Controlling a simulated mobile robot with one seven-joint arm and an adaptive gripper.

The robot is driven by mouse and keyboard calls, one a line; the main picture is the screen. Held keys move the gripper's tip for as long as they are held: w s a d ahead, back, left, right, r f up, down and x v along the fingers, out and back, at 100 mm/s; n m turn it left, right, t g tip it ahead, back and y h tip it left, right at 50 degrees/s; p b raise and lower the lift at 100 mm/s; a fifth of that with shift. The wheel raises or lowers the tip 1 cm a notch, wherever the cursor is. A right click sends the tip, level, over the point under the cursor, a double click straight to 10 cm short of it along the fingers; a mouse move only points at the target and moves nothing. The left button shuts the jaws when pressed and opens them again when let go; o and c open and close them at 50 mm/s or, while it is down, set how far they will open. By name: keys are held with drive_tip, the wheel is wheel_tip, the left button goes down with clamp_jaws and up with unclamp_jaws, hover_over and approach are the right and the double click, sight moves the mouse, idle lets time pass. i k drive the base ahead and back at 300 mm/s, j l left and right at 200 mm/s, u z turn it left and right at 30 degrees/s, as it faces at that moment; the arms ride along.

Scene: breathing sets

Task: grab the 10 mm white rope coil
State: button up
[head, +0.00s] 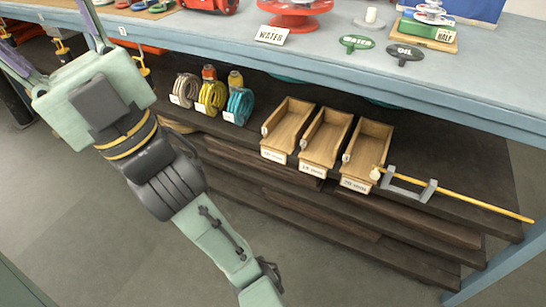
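Three rope coils stand side by side on the dark lower shelf, left of the wooden trays. The leftmost coil (187,89) is off-white to beige, the middle coil (212,97) is yellow, and the right coil (240,105) is teal. Each has a small white tag in front, too small to read, so the 10 mm size cannot be confirmed. My pale green and dark grey arm crosses the left of the head view, with a dark joint in front of and below the coils. I cannot make out my gripper or its fingers in this view.
Three open wooden trays (325,139) with labels stand right of the coils. A yellow rod (460,203) rests in a grey bracket beside them. The blue-edged tabletop (350,50) overhangs the shelf and carries signs and a red reel. Grey floor lies in front.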

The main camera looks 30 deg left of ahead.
sight(179, 90)
drive_tip(key=j+u, duration=0.8)
drive_tip(key=u, duration=0.2)
drive_tip(key=i, duration=0.05)
